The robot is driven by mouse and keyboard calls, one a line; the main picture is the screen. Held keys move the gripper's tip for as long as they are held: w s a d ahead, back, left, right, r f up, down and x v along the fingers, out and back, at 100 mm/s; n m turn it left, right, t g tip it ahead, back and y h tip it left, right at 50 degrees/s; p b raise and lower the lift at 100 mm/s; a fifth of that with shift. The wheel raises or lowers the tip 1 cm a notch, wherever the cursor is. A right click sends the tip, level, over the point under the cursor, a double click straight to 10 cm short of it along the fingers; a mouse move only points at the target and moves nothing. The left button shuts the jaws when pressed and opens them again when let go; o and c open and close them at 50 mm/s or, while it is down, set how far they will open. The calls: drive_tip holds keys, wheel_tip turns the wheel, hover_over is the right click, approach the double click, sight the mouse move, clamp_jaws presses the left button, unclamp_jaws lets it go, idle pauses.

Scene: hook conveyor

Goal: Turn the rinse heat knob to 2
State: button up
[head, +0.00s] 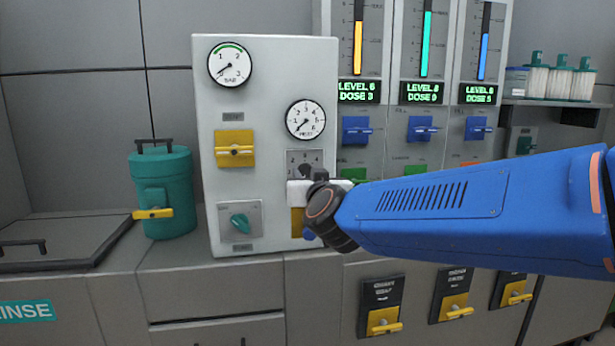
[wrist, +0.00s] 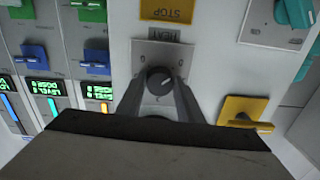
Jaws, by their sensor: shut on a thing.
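The rinse heat knob (wrist: 160,80) is a dark round knob with a pale pointer line. It sits on a grey plate (wrist: 180,55) marked HEAT, which appears upside down in the wrist view. My gripper (wrist: 159,88) has a finger on each side of the knob and is shut on it. In the head view, the plate (head: 305,157) shows on the white panel (head: 265,100), and my gripper (head: 318,188) covers most of the knob. The number at the pointer is too small to read.
A yellow valve handle (head: 235,149) and a teal knob (head: 240,222) are on the same panel, left of my gripper. Two round gauges (head: 230,64) sit above. Blue handles (head: 356,130) are on the dosing columns at right. A teal canister (head: 162,190) stands left.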

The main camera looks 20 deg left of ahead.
drive_tip(key=m, duration=0.4)
drive_tip(key=shift+m, duration=0.4)
drive_tip(key=m, duration=0.8)
drive_tip(key=shift+m, duration=2.2)
drive_tip(key=o, duration=1.1)
drive_tip(key=shift+c, duration=0.2)
